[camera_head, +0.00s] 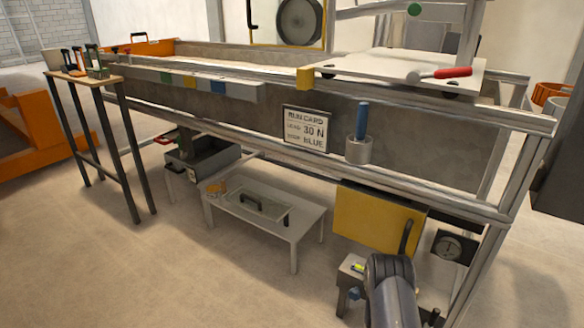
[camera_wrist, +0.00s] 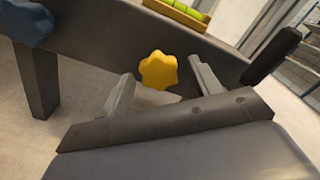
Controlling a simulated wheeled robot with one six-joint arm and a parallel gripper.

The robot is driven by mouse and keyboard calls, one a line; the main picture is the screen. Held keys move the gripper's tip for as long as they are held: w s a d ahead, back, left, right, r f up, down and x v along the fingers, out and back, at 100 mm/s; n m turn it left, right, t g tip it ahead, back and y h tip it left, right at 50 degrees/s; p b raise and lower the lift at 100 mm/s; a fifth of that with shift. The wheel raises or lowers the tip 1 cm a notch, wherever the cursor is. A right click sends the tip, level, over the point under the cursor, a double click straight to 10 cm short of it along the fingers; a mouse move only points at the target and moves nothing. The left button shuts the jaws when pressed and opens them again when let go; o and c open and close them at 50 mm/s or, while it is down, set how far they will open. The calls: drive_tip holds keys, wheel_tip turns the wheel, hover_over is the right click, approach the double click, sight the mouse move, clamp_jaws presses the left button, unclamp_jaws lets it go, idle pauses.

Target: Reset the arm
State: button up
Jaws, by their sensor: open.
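My gripper (camera_wrist: 165,90) is open in the wrist view, its two pale fingers spread to either side of a yellow star-shaped knob (camera_wrist: 159,70). I cannot tell whether the fingers touch the knob. The knob is on a dark grey body (camera_wrist: 95,40) that also carries a blue knob (camera_wrist: 28,18) and a yellow-green spirit level (camera_wrist: 180,12). A black lever handle (camera_wrist: 272,57) rises at the right, tilted. In the head view the black lever (camera_head: 406,237) and the level (camera_head: 357,268) show beside my arm, low at the bench's right end; my fingertips are hidden there.
The long sandbed frame (camera_head: 400,180) stands just above this spot. A low white table (camera_head: 285,222) stands left. The floor in front is clear.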

drive_tip(key=shift+r+n+p, duration=0.15)
drive_tip(key=shift+n+p, duration=0.5)
drive_tip(key=shift+n, duration=2.8)
drive_tip(key=shift+r+n+p, duration=0.15)
drive_tip(key=shift+n+p, duration=0.45)
drive_tip(key=shift+n, duration=2.85)
